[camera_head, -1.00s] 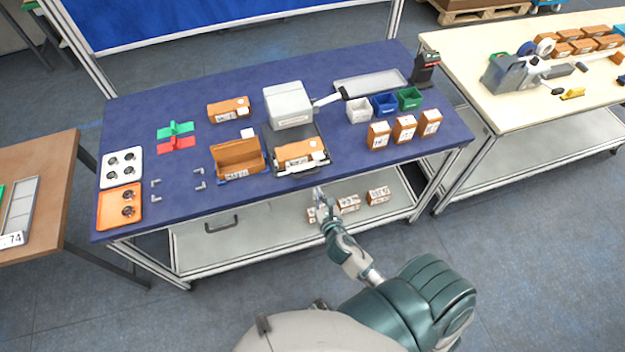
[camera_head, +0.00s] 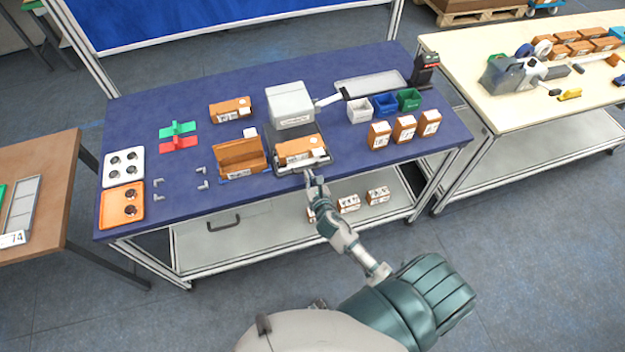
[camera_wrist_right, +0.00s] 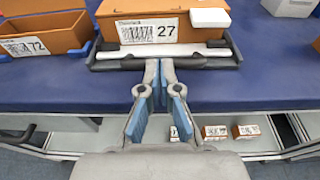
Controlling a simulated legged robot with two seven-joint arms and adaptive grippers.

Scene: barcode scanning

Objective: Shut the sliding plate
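The sliding plate (camera_head: 318,164) is a dark tray with a light bar along its front. It sticks out partly from under the white scanner housing (camera_head: 290,106). A brown box (camera_head: 299,149) labelled 27 in the wrist view (camera_wrist_right: 156,29) lies on it. My right gripper (camera_head: 309,173) is at the plate's front edge. In the wrist view its fingertips (camera_wrist_right: 160,63) are together with nothing visible between them, up against or very near the plate's front bar (camera_wrist_right: 165,51). My left gripper is out of view.
An open brown bin (camera_head: 238,158) labelled 72 stands just left of the plate. White, blue and green bins (camera_head: 384,104) and several upright brown boxes (camera_head: 404,128) stand to the right. The blue table's front edge is clear around my gripper.

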